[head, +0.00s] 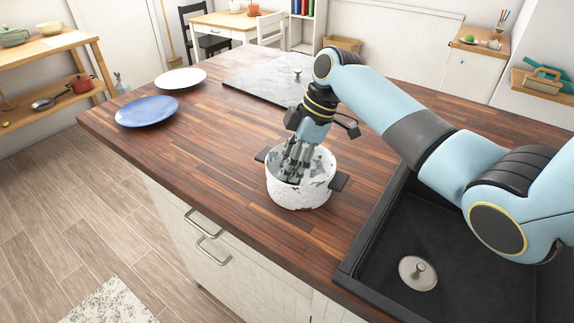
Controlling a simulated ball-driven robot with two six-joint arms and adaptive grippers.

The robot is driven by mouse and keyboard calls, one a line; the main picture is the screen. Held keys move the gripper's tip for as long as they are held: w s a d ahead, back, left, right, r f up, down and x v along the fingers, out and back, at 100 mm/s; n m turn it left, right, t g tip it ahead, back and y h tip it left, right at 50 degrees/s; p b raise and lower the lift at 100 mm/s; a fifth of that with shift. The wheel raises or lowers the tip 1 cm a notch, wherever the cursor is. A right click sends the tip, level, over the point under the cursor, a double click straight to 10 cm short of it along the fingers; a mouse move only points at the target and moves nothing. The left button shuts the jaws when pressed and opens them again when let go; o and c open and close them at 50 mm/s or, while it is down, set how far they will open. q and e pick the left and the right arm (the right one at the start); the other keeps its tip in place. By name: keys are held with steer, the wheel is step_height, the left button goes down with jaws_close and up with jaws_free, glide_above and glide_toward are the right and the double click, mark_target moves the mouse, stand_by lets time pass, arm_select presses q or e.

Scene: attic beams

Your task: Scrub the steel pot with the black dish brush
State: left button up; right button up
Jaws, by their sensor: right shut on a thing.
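The pot (300,196) stands upright on the wooden counter near its front edge, left of the sink. Its outside is mostly white with grey patches, and it has a dark handle on each side. My right gripper (293,172) reaches down into the pot from above, its fingers inside the rim. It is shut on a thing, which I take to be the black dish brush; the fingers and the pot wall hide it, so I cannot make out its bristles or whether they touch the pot. My left gripper is not in view.
A blue plate (147,111) and a white plate (180,79) lie on the counter (190,150) at the left. A grey slab (262,84) lies behind the pot. The black sink (470,285) is at the right, with a round metal piece (418,273) in it.

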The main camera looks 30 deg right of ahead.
steer(key=shift+w+d+f+b, duration=0.1)
steer(key=shift+w+d+b, duration=0.1)
steer(key=shift+d, duration=0.8)
steer(key=shift+w+d+f+b, duration=0.1)
steer(key=shift+w+d+b, duration=0.05)
steer(key=shift+d, duration=0.85)
steer(key=shift+w+d+b, duration=0.2)
steer(key=shift+d, duration=0.8)
steer(key=shift+s+a+r+p, duration=0.1)
steer(key=shift+s+a+p, duration=0.25)
steer(key=shift+p, duration=0.2)
steer(key=s+a+p, duration=0.2)
steer(key=a+p, duration=0.1)
steer(key=shift+s+a+r+p, duration=0.1)
steer(key=shift+s+a+p, duration=0.05)
steer(key=shift+s+p, duration=0.25)
steer(key=shift+s+a+p, duration=0.45)
steer(key=shift+s+a, duration=0.05)
steer(key=shift+a, duration=0.15)
steer(key=shift+w, duration=0.1)
